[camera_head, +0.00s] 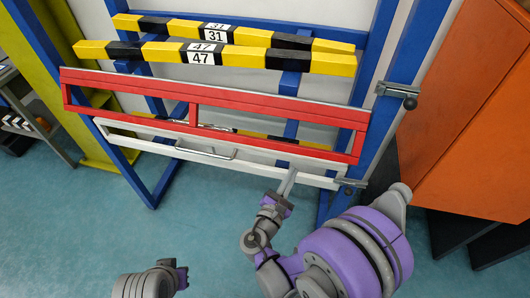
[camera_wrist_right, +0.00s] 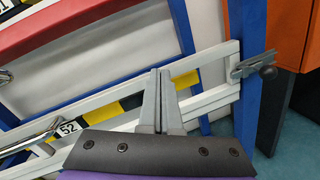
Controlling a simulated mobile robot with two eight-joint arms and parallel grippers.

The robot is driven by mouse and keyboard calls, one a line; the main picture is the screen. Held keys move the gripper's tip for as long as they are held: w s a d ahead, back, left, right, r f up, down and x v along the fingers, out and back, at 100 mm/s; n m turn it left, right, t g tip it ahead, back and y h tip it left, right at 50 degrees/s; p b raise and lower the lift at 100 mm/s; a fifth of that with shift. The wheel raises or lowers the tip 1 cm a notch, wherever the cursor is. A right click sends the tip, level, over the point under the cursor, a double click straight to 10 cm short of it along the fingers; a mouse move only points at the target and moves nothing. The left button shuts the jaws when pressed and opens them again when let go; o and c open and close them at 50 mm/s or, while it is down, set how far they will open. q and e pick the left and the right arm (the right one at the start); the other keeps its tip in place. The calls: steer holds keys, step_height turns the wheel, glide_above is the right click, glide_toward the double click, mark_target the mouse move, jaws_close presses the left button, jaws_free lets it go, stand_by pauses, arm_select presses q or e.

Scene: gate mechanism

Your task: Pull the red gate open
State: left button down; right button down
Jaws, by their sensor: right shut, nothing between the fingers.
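The red gate (camera_head: 260,97) is a long red frame that slopes across the blue stand in the head view. Part of it shows at the top left of the right wrist view (camera_wrist_right: 70,25). A white frame (camera_head: 250,158) with a metal handle (camera_head: 205,153) lies just below it. My right gripper (camera_head: 291,174) is shut and empty, in front of the white frame's lower right part and below the red gate. Its fingers stand together in the right wrist view (camera_wrist_right: 160,75). Part of my left arm's end (camera_head: 181,277) shows at the bottom; its fingers cannot be made out.
Yellow-black bars (camera_head: 250,60) with number labels cross the stand above the red gate. Grey latches sit on the right blue post, one high (camera_head: 397,91) and one low (camera_head: 350,183). An orange cabinet (camera_head: 475,130) stands close on the right.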

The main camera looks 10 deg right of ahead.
steer(key=s+a+n+t+y, duration=0.1)
steer(key=a+n+t+y, duration=0.1)
steer(key=a+n+t, duration=0.45)
steer(key=w+r+g+p, duration=0.1)
steer(key=w+r, duration=0.4)
steer(key=r, duration=0.1)
steer(key=shift+a+r+n, duration=0.2)
steer(key=shift+a+n, duration=0.05)
steer(key=shift+n, duration=0.1)
steer(key=shift+s+a+r+g+p, duration=0.15)
steer(key=shift+s+r+g+p, duration=0.2)
steer(key=shift+p, duration=0.15)
